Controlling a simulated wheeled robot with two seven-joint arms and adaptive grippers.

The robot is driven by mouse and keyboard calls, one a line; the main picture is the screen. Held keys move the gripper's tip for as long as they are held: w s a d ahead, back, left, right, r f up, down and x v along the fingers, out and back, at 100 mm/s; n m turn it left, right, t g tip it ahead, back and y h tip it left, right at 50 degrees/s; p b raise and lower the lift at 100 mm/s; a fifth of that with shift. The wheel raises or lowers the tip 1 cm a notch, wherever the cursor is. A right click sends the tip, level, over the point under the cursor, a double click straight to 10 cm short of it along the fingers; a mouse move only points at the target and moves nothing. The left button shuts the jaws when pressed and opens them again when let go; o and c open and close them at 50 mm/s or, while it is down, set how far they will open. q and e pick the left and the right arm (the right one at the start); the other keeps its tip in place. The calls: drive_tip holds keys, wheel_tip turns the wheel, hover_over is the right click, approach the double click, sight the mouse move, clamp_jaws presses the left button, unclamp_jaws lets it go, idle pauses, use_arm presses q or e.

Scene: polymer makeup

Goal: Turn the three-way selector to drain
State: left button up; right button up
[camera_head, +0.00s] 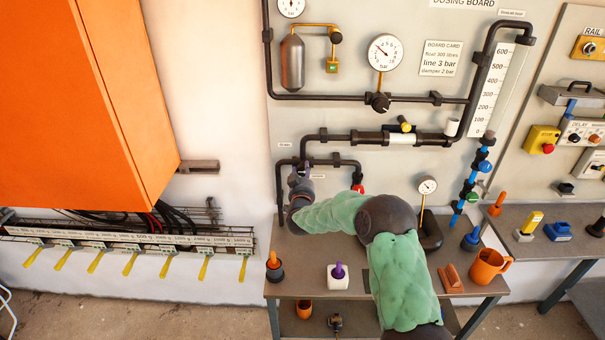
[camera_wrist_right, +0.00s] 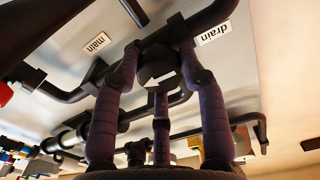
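The three-way selector (camera_wrist_right: 157,68) is a dark round hub with a small pale mark, set on black piping on the board. In the right wrist view, a "main" label (camera_wrist_right: 97,43) lies to its left and a "drain" label (camera_wrist_right: 214,33) to its upper right. My right gripper (camera_wrist_right: 160,62) has its dark fingers around the hub, one on each side and one below. Whether they press on it I cannot tell. In the head view my right gripper (camera_head: 301,174) is at the pipes at the board's lower left and hides the selector. My left gripper is out of view.
A red knob (camera_head: 358,188) sits on the pipe just right of my gripper. Below, a bench (camera_head: 310,287) carries a white block, a gauge and an orange mug (camera_head: 488,267). An orange cabinet (camera_head: 85,100) stands left, above a rail with yellow levers.

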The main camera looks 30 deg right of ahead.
drive_tip(key=m+b, duration=0.3)
drive_tip(key=b, duration=0.1)
drive_tip(key=m+b, duration=0.3)
drive_tip(key=b, duration=0.1)
drive_tip(key=m+b, duration=0.2)
drive_tip(key=b, duration=0.1)
drive_tip(key=shift+f+m+b, duration=0.3)
drive_tip(key=shift+m+b, duration=0.1)
drive_tip(key=m+b, duration=1.3)
drive_tip(key=shift+m, duration=0.3)
drive_tip(key=shift+m+b, duration=0.5)
drive_tip(key=shift+m, duration=0.4)
drive_tip(key=shift+r+m, duration=0.15)
drive_tip(key=shift+m, duration=0.75)
drive_tip(key=m, duration=0.2)
drive_tip(key=shift+m, duration=0.4)
drive_tip(key=m, duration=0.5)
drive_tip(key=shift+m, duration=0.3)
